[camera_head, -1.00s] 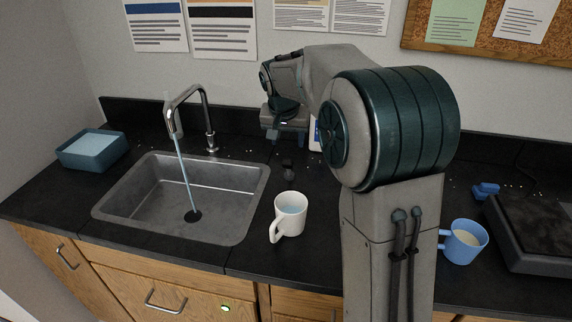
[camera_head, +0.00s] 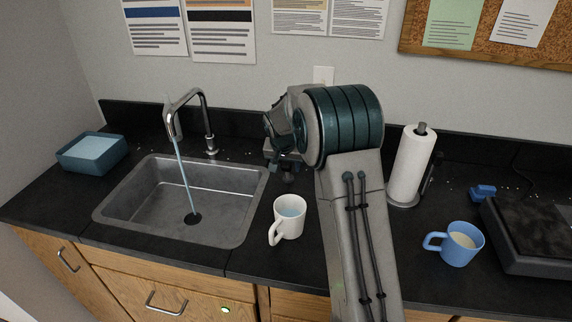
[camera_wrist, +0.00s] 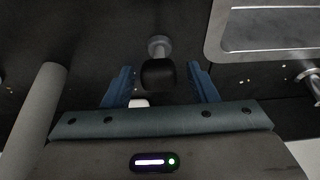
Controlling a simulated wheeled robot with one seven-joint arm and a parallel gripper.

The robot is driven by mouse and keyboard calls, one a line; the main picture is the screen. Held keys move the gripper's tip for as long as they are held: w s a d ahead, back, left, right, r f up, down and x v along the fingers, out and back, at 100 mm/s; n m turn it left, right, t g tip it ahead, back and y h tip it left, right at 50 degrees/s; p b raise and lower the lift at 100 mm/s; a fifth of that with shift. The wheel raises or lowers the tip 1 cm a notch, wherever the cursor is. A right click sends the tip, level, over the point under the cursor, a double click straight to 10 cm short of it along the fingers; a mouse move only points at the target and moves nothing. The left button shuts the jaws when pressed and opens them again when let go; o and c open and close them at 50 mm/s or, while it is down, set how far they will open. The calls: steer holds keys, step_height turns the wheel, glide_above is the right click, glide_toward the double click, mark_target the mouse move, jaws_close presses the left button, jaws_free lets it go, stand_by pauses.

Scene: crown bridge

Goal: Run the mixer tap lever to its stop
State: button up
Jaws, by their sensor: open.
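The mixer tap (camera_head: 190,112) stands behind the sink, and water runs from its spout into the basin. A short metal post with a black knob, which looks like the lever (camera_wrist: 158,74), stands on the counter right of the sink. In the wrist view its knob lies between the two blue fingers of my gripper (camera_wrist: 160,86). The fingers are spread, with a visible gap on each side of the knob. In the head view my gripper (camera_head: 282,166) is low over the counter behind the white mug, and the knob is hard to make out there.
The steel sink (camera_head: 112,207) is to the left, with a blue tub (camera_head: 90,158) beyond it. A white mug (camera_head: 290,222) stands just in front of my gripper. A paper towel roll (camera_head: 411,166), blue mug (camera_head: 460,245) and dark appliance (camera_head: 535,235) are to the right.

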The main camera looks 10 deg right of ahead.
steer(key=shift+w+f, duration=0.2)
steer(key=shift+f, duration=0.35)
steer(key=shift+d, duration=0.1)
steer(key=c, duration=1)
